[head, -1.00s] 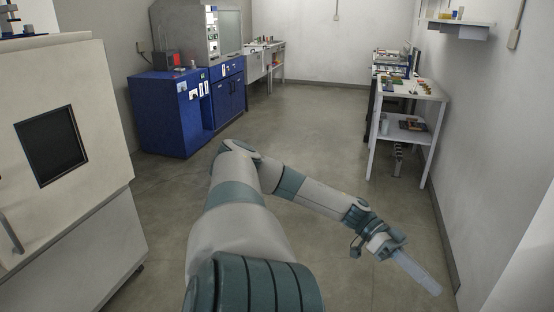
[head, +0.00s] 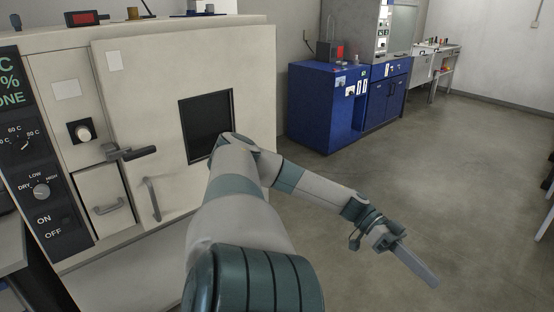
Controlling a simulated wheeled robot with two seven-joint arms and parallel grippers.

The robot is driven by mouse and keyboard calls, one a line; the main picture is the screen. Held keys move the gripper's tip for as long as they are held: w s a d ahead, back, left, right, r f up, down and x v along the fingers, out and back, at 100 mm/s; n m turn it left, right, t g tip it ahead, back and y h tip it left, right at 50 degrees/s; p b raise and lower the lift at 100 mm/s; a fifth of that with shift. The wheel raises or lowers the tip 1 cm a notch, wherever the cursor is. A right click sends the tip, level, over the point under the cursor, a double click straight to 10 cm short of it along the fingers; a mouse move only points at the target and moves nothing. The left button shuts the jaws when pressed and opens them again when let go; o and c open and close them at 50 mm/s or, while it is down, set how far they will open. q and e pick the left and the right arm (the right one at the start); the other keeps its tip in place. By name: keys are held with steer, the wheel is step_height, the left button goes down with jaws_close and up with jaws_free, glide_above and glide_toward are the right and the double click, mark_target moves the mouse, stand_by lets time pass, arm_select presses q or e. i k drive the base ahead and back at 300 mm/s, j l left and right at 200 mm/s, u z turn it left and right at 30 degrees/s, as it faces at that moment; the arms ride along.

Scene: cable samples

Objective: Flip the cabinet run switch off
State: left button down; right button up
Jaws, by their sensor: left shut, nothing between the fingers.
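The cream cabinet (head: 160,75) stands at the left of the head view, with its dark control panel (head: 37,160) at the far left edge. The panel has ON and OFF lettering (head: 48,227) low down; I cannot make out the run switch lever itself there. My left arm reaches forward past the cabinet's right side. My left gripper (head: 424,272) is shut and empty over open floor at the lower right, well away from the panel. My right gripper is not in view.
The panel also has a humidity knob (head: 41,190) and a temperature dial (head: 22,143). A door handle (head: 130,152) and small drawer front (head: 105,200) stick out from the cabinet. A blue cabinet (head: 325,110) stands behind.

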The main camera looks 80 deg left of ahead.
mark_target(68, 219)
steer(key=j+u, duration=0.15)
steer(key=u, duration=0.35)
steer(key=j+u, duration=0.2)
steer(key=u, duration=0.25)
steer(key=j+u, duration=0.15)
steer(key=u, duration=0.35)
steer(key=j+u, duration=0.15)
steer(key=u, duration=0.35)
steer(key=i+j+u, duration=0.1)
steer(key=u, duration=0.35)
steer(key=i+j+u, duration=0.1)
steer(key=u, duration=0.4)
steer(key=i+j+u, duration=0.1)
steer(key=i+j, duration=0.3)
steer(key=j, duration=0.1)
